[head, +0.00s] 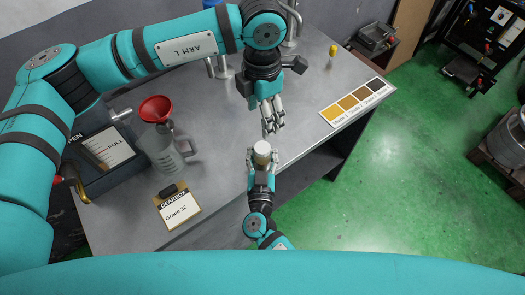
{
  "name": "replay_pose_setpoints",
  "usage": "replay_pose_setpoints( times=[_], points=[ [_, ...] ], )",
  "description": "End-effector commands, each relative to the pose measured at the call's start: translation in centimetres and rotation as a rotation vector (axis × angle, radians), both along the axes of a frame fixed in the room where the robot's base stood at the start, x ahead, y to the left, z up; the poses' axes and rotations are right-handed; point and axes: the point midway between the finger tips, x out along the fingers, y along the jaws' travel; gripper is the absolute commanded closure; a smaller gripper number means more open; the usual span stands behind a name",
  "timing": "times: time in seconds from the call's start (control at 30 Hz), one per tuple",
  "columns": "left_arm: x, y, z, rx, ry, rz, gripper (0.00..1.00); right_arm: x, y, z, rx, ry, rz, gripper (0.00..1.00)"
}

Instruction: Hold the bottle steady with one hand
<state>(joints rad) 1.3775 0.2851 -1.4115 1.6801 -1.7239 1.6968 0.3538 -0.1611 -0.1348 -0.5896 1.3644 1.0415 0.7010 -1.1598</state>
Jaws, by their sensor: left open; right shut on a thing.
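The bottle (262,148) is small, with a pale cap or top facing up and a dark amber part just below it. My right gripper (262,160) is shut on the bottle near the table's front edge; the gripper hides much of the bottle's lower body. My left gripper (273,128) comes down from above, open and empty. Its fingertips are just behind the bottle's top in the picture, and a small gap shows between them. I cannot tell the height of the bottle above the table.
A red funnel (156,108) sits at a clear jug (165,150) on the grey table (225,135). A "Grade 32" clipboard (177,205) lies at the front left. A colour chart (355,101) lies right, a small yellow-capped vial (333,51) behind it. Metal posts (222,68) stand at the back.

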Motion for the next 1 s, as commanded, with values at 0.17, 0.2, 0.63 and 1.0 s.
replay_pose_setpoints(
  times=[0.17, 0.2, 0.63, 1.0],
  points=[
    [0.0, 0.0, 0.0, 0.0, 0.0, -0.001, 0.34, 0.0, 0.0, -0.1, -0.001, 0.002, 0.0, 0.76],
    [0.0, 0.0, 0.0, 0.0, 0.0, -0.001, 0.34, 0.0, 0.0, -0.1, 0.0, 0.002, 0.0, 0.71],
    [0.0, 0.0, 0.0, 0.0, 0.0, -0.001, 0.34, 0.0, 0.0, 0.0, 0.0, 0.0, 0.0, 0.37],
    [0.0, 0.0, 0.0, 0.0, 0.0, 0.0, 0.34, -3.7, 0.1, -0.2, 0.0, 0.006, 0.001, 0.37]
  ],
)
